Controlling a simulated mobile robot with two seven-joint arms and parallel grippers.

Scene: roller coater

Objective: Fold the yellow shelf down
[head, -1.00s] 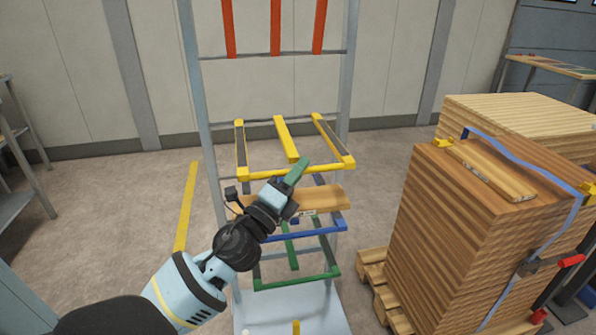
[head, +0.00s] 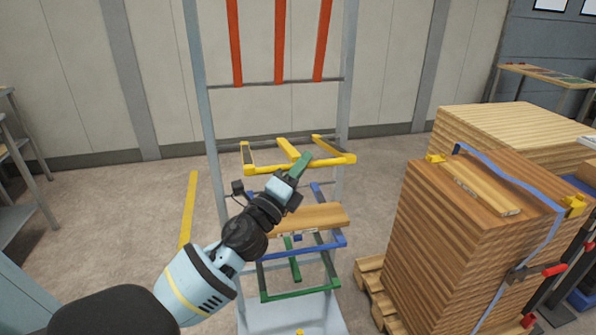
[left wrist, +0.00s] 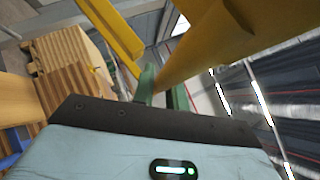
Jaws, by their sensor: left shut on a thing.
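The yellow shelf (head: 330,160) sticks out toward me from the grey rack frame (head: 200,110), roughly level, with a front bar and several arms running back. My left gripper (head: 302,167) reaches in from the left, its green fingertips at the middle of the front bar and shut on it. In the left wrist view, the fingers (left wrist: 160,92) meet the large yellow bar (left wrist: 205,45); the exact contact is partly hidden. My right gripper is not in view.
Below are a blue shelf (head: 325,244) with a wooden board (head: 325,215) at it and a green shelf (head: 300,296). Red bars (head: 280,40) stand upright above. A strapped wood stack (head: 430,250) stands right.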

